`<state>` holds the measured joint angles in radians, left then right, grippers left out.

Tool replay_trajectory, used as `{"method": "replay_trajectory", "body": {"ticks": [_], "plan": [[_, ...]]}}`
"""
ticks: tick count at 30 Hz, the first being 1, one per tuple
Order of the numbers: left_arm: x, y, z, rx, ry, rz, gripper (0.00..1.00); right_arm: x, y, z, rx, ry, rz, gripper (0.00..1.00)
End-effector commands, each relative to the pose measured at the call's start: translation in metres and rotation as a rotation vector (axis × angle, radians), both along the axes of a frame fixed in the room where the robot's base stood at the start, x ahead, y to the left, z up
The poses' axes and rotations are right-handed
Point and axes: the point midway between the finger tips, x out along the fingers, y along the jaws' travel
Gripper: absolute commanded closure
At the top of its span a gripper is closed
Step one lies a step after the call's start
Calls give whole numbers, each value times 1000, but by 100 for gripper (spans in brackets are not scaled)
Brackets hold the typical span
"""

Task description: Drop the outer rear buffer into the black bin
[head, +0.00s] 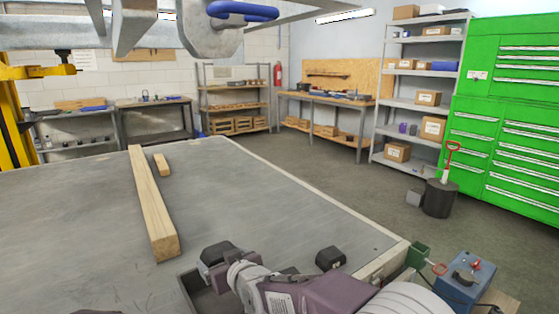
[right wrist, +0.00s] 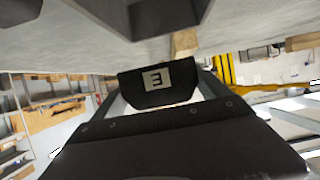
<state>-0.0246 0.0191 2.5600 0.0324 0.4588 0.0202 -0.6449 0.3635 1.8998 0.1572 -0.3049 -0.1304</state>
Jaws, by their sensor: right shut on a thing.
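A black buffer (right wrist: 158,82) with a white label, which looks like an upside-down 3, sits between the fingers of my right gripper (right wrist: 160,98) in the right wrist view. In the head view my right gripper (head: 224,266) is shut on this buffer (head: 215,252), above the black bin (head: 190,287). The bin is a dark open box on the table's near part, mostly hidden by my gripper and arm. A dark part of it also shows at the top of the right wrist view (right wrist: 140,14). My left gripper cannot be made out.
The grey table (head: 75,215) carries a long wooden beam (head: 153,205) and a small wood block (head: 161,164). Another black block (head: 330,257) lies right of my gripper. A blue box (head: 465,277) stands at the lower right. Grey metal beams (head: 130,25) hang above.

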Motion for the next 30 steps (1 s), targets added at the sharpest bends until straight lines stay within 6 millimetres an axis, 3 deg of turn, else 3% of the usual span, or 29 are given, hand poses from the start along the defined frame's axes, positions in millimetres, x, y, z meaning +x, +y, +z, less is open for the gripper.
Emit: {"method": "replay_trajectory", "body": {"ticks": [8, 21, 29, 30], "plan": [[0, 0, -6, 0, 0, 0, 64, -1, 0, -8, 1, -3, 0, 68], [0, 0, -53, 0, 0, 0, 64, -1, 0, -62, 1, -2, 0, 68], [0, 0, -51, 0, 0, 0, 64, -1, 0, -61, 2, -2, 0, 68], [0, 0, -51, 0, 0, 0, 64, -1, 0, -61, 2, -2, 0, 6]]}}
